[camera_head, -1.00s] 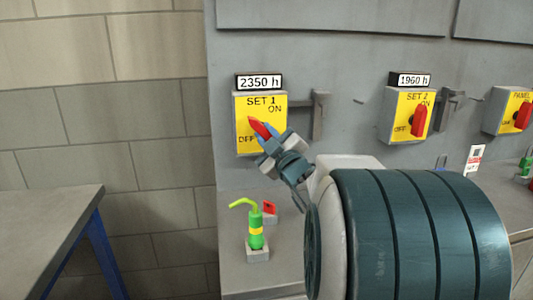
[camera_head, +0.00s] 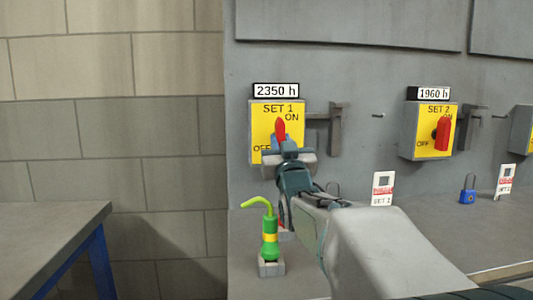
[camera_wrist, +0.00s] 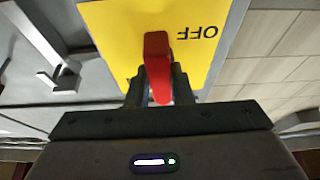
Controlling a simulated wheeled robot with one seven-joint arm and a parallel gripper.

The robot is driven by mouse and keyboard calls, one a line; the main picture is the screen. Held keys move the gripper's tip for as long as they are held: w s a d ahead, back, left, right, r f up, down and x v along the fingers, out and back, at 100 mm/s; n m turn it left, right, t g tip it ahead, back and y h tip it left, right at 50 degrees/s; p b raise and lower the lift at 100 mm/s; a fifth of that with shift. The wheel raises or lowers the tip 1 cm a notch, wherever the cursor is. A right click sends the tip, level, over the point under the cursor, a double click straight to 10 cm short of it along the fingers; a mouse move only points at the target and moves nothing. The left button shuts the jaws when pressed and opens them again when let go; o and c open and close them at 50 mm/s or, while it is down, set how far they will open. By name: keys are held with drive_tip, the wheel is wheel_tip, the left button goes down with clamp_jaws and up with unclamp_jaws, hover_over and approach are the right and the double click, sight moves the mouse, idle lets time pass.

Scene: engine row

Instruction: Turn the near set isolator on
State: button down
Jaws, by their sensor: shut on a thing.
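The SET 1 isolator is a yellow-faced box (camera_head: 262,118) on the grey wall, under a 2350 h plate (camera_head: 276,90). Its red handle (camera_head: 280,127) stands nearly upright, its tip just left of the ON mark; OFF is at the lower left. My gripper (camera_head: 281,145) is shut on the handle, hiding its lower part. In the wrist view, the dark fingers of my gripper (camera_wrist: 158,92) stand on both sides of the red handle (camera_wrist: 157,55). The yellow face (camera_wrist: 115,30) shows OFF upside down at the right.
The SET 2 isolator (camera_head: 410,132), its red handle upright, is farther right. Below, the grey ledge holds a green bottle (camera_head: 269,242) with a bent spout, a blue padlock (camera_head: 467,194) and a tag (camera_head: 383,188). A grey bench (camera_head: 50,225) stands at left.

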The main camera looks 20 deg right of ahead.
drive_tip(key=shift+m, duration=0.4)
drive_tip(key=c, duration=1.3)
unclamp_jaws()
drive_tip(key=shift+v, duration=3.8)
drive_tip(key=shift+a, duration=0.1)
